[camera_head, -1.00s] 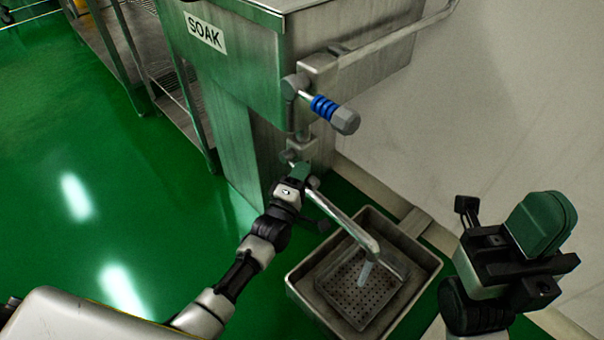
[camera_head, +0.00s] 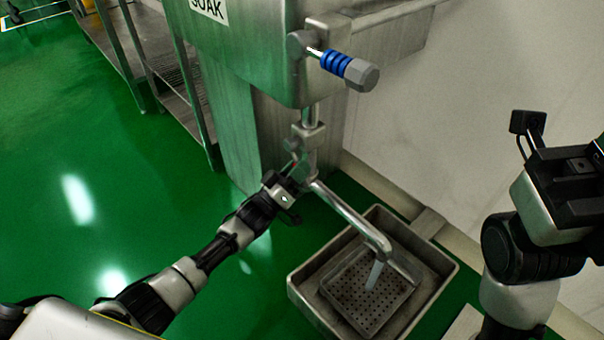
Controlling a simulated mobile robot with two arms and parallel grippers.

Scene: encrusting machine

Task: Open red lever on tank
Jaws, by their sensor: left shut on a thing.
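The grey metal tank (camera_head: 250,50) marked SOAK stands at the top centre. A vertical pipe with a valve (camera_head: 305,135) runs down its front corner to a long spout (camera_head: 350,215). My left gripper (camera_head: 297,172) is at the valve where the spout begins, shut on what looks like the red lever (camera_head: 293,165). Only a small trace of red shows; the fingers hide the rest. My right gripper (camera_head: 575,170) is at the right edge, away from the tank. Its fingers are cut off by the frame, so its opening cannot be told.
A blue-ringed handle (camera_head: 345,68) sticks out from the tank above the valve. A metal basin (camera_head: 433,297) with a perforated tray (camera_head: 352,283) stands on the green floor under the spout. A pale stream or tip hangs from the spout end. Metal shelving (camera_head: 180,85) stands at the left.

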